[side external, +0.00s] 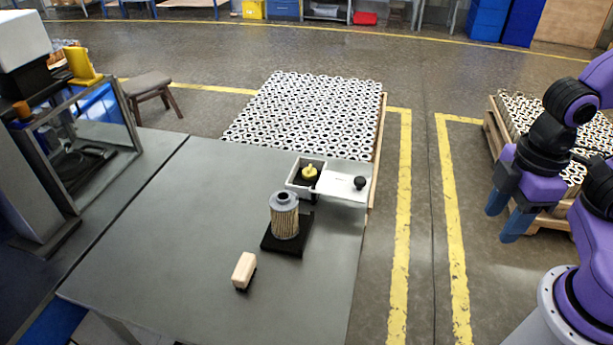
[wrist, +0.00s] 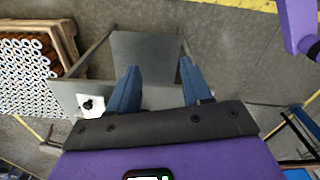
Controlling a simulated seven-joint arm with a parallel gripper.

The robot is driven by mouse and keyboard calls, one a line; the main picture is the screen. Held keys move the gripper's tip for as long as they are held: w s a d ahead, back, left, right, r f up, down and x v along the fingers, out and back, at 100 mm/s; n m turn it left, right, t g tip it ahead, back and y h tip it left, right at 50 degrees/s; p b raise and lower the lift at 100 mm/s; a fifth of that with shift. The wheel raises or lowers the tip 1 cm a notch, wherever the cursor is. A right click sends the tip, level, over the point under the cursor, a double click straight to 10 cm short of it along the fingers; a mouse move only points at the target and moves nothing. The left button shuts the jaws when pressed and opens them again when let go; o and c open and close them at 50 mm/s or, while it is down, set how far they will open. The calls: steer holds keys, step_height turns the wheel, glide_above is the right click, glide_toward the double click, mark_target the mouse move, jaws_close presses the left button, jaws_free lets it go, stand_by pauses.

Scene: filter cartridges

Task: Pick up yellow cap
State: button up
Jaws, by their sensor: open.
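The yellow cap (side external: 310,172) sits inside a small white open-topped box (side external: 293,183) towards the back right of the grey table. My gripper (side external: 507,218) is at the right in the side view, well away from the table top and the cap. In the wrist view my gripper (wrist: 163,92) shows two blue fingers spread apart with nothing between them. The cap does not show in the wrist view.
A white lid with a black knob (side external: 360,184) lies beside the box. A filter cartridge (side external: 284,214) stands upright on a black base (side external: 270,243). A wooden-backed brush or block (side external: 244,270) lies nearer. The table (side external: 190,240) is clear at left. A pallet of cartridges (side external: 310,105) stands behind.

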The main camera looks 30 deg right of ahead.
steer(key=w+a+m+t+h, duration=0.1)
steer(key=w+a+m, duration=0.35)
steer(key=w, duration=0.55)
steer(key=w+a+m+t, duration=0.1)
steer(key=w+a+m, duration=0.35)
steer(key=w, duration=0.65)
steer(key=w+a+m+h, duration=0.1)
steer(key=w+a+m, duration=0.4)
steer(key=w, duration=0.5)
steer(key=m+t+h, duration=0.1)
steer(key=m, duration=0.6)
glide_toward(310, 167)
steer(key=x, duration=0.3)
steer(key=shift+w+f, duration=0.1)
steer(key=shift+w, duration=0.15)
steer(key=shift+x, duration=2.65)
steer(key=shift+s, duration=0.1)
steer(key=shift+c, duration=0.3)
steer(key=c, duration=0.4)
